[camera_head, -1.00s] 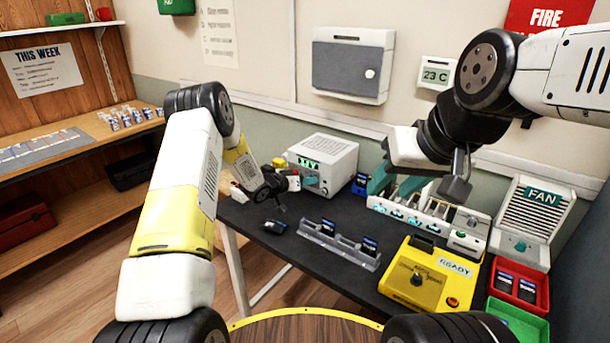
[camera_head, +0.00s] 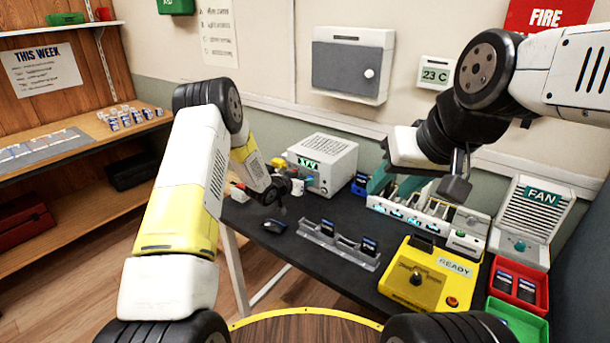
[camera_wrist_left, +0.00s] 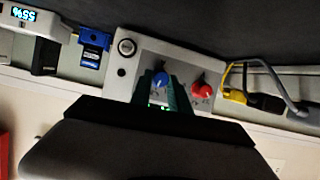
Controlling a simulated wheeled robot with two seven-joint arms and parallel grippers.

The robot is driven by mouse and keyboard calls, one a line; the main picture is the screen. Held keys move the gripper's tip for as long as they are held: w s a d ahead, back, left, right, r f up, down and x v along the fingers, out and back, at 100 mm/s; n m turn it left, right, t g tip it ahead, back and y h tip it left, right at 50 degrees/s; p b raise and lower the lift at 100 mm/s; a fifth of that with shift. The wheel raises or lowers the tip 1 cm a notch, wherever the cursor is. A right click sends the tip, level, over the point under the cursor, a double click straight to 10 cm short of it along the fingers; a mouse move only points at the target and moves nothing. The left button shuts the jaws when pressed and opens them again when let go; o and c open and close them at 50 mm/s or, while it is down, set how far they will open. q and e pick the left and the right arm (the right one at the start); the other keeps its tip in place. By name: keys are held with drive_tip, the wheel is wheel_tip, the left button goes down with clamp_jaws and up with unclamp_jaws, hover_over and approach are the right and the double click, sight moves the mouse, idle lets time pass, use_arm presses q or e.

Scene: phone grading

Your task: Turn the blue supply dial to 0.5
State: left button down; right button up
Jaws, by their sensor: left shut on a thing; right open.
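The power supply (camera_head: 330,152) is a pale grey box at the back of the dark table, with a lit green display (camera_head: 308,163) too small to read. In the left wrist view, its front panel (camera_wrist_left: 123,64) shows a blue dial (camera_wrist_left: 160,79) with a white mark and a red dial (camera_wrist_left: 201,90) beside it. My left gripper (camera_head: 298,187) is at the supply's front; in the left wrist view its teal fingers (camera_wrist_left: 153,88) are shut around the blue dial. The dial's scale is unreadable. My right gripper (camera_head: 394,184) is open above the white slotted rack, apart from the supply.
A white slotted rack (camera_head: 425,210), a yellow READY box (camera_head: 411,294), a grey card holder (camera_head: 338,246) and a fan unit (camera_head: 532,222) stand on the table. Red (camera_head: 538,290) and green trays are at the right. Cables (camera_wrist_left: 258,85) run beside the supply.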

use_arm(q)
drive_tip(key=m+t+y, duration=0.1)
drive_tip(key=m, duration=0.3)
drive_tip(key=shift+s+d+f+t+y, duration=0.1)
drive_tip(key=shift+d+t+y, duration=0.05)
drive_tip(key=shift+t+y, duration=0.25)
idle(0.5)
drive_tip(key=c, duration=1.3)
unclamp_jaws()
drive_tip(key=shift+o, duration=0.2)
drive_tip(key=shift+v, duration=3.9)
drive_tip(key=shift+d, duration=0.1)
